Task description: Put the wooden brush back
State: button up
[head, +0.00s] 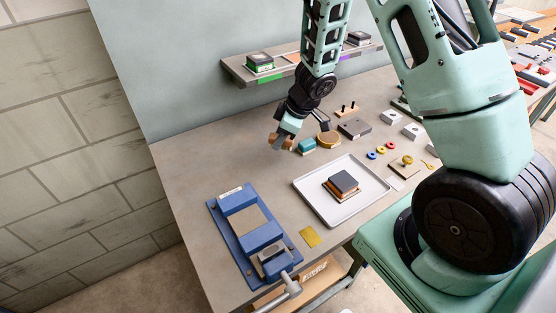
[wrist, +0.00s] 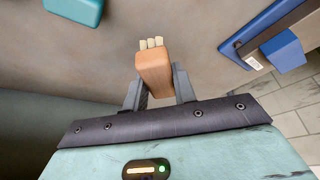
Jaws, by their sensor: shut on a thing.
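The wooden brush (wrist: 153,70) is an orange-brown block with pale bristle tufts at its far end. In the wrist view my gripper (wrist: 158,84) is shut on it, one finger on each side. In the head view my gripper (head: 281,140) is over the back left part of the table, left of a teal block, and the brush shows only as a small brown patch at its fingers. I cannot tell exactly how high the brush is above the table.
A white tray (head: 370,188) holds a stacked dark block. The teal block (head: 306,145) and a round wooden piece (head: 327,139) are right of my gripper. A shelf (head: 237,73) runs along the wall.

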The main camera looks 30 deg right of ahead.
aim_at(276, 161)
jog(key=shift+f+b, duration=0.75)
jog(key=shift+f, duration=2.25)
jog(key=shift+f, duration=0.1)
jog(key=o, duration=1)
jog(key=shift+o, duration=0.2)
